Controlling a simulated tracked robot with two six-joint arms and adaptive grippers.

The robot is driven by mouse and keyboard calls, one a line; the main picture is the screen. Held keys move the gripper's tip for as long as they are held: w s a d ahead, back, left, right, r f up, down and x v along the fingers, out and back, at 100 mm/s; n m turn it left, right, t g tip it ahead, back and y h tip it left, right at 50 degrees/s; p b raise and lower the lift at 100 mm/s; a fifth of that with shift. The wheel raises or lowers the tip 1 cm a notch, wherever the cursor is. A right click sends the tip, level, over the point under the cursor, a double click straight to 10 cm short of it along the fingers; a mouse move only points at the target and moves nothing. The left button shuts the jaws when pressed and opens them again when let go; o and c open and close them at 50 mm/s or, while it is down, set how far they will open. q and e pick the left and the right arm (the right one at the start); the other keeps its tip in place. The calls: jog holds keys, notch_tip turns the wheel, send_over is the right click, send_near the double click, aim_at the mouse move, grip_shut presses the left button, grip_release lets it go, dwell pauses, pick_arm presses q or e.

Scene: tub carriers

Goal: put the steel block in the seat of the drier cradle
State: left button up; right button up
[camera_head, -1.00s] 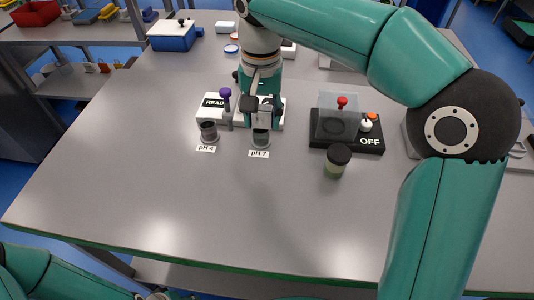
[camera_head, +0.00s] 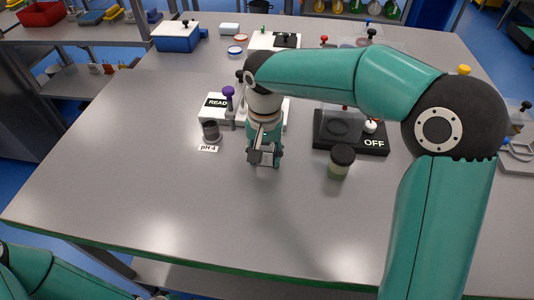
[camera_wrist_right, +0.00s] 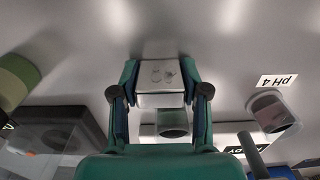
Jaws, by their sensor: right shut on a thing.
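My right gripper (camera_head: 264,157) is shut on the steel block (camera_wrist_right: 160,84), a small silvery block with faint marks on its face. In the right wrist view the block sits between both fingers of the gripper (camera_wrist_right: 160,92). In the head view the gripper is in front of the white READ unit, and the block is small and partly covered by the fingers. I cannot pick out the drier cradle or its seat with certainty in either view. My left arm shows at the bottom left of the head view, but its fingertips are out of frame.
The pH 4 cup (camera_head: 211,131) stands left of my right gripper. Another cup (camera_wrist_right: 172,123) shows behind the block. A dark-lidded jar (camera_head: 341,162) and a black OFF unit (camera_head: 350,145) stand to the right. The table's front and left are clear.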

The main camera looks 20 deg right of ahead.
jog(key=o, duration=0.8)
jog(key=shift+f, duration=0.1)
jog(key=o, duration=0.5)
jog(key=shift+c, duration=0.2)
jog(key=shift+r, duration=0.2)
